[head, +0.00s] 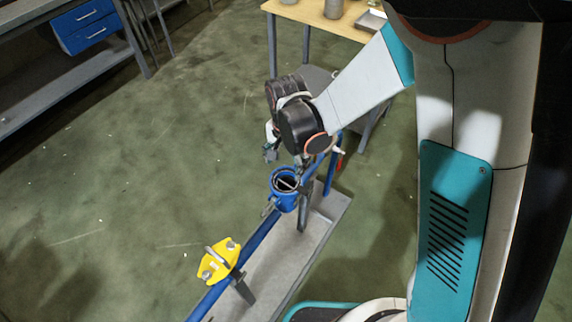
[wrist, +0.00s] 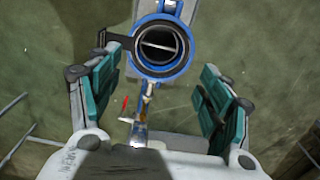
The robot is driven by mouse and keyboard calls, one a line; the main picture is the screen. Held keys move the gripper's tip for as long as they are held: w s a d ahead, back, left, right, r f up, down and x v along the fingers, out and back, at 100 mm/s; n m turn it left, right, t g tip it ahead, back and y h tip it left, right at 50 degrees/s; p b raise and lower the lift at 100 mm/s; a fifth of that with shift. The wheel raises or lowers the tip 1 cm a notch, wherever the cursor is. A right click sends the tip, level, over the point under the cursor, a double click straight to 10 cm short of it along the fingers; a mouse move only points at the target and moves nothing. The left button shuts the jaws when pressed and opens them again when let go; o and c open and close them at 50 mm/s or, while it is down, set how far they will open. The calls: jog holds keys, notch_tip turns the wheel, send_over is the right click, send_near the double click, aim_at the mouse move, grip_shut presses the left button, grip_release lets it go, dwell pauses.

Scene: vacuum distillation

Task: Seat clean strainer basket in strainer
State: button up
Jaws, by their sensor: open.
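The strainer is a blue cylindrical body on the blue pipe, with its top open, in the head view (head: 285,201). In the wrist view the strainer's blue rim (wrist: 190,61) is at the top centre. A pale bar crosses its dark opening, apparently the handle of a basket (wrist: 160,46) inside. How deep or how level the basket sits cannot be told. My gripper (wrist: 160,84) is open, with teal pads far apart and nothing between them. In the head view my gripper (head: 272,150) is above and beyond the strainer, apart from it.
A black bracket (wrist: 103,45) sticks out at the strainer's left in the wrist view. A yellow plate with fittings (head: 219,262) sits on the blue pipe (head: 262,232), above a grey base (head: 268,265). A wooden-topped table (head: 318,17) stands behind. The floor at left is clear.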

notch_tip(320, 180, up, 9)
jog(key=p, duration=0.2)
dwell(0.5)
